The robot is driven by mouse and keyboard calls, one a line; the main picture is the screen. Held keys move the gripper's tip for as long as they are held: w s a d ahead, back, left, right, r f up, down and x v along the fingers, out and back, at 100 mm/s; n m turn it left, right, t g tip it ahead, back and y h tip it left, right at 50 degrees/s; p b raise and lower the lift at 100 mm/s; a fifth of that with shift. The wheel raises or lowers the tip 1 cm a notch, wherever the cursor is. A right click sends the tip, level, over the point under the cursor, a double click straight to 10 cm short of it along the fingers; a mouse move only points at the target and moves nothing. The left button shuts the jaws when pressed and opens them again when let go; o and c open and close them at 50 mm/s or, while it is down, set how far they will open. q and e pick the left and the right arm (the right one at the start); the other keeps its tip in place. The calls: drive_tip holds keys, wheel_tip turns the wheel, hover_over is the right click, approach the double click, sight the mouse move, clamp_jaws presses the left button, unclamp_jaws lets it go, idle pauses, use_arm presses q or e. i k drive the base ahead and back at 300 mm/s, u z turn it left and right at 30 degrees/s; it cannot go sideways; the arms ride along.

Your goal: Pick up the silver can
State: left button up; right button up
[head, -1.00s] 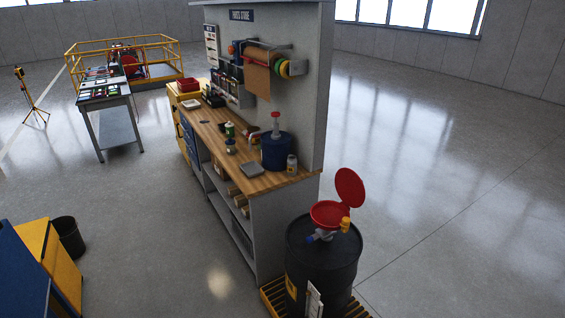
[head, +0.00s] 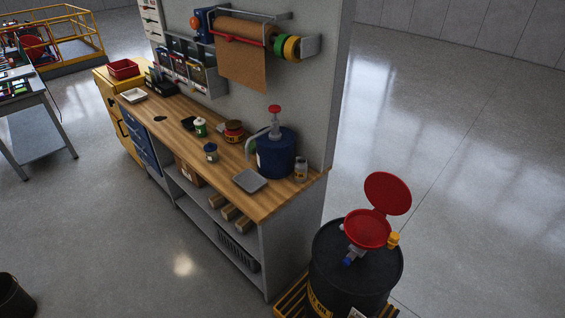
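A wooden-topped workbench (head: 180,127) stands in the middle of the head view. Several small containers are on it. A small can with a dark lid and bluish-grey body (head: 211,153) stands near the front edge. A small pale grey container (head: 301,170) stands at the right end, beside a blue drum with a red-topped pump (head: 276,157). I cannot tell for sure which of these is the silver can. Neither of my grippers is in view.
A white-and-green bottle (head: 200,128), a red-and-yellow tin (head: 233,133) and a flat grey tray (head: 249,181) share the bench. A black oil drum (head: 355,275) with a red funnel (head: 368,228) stands at the bench's right end. Floor in front is clear.

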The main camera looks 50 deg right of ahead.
sight(301, 165)
drive_tip(key=u, duration=0.05)
drive_tip(key=i, duration=0.1)
drive_tip(key=z, duration=1)
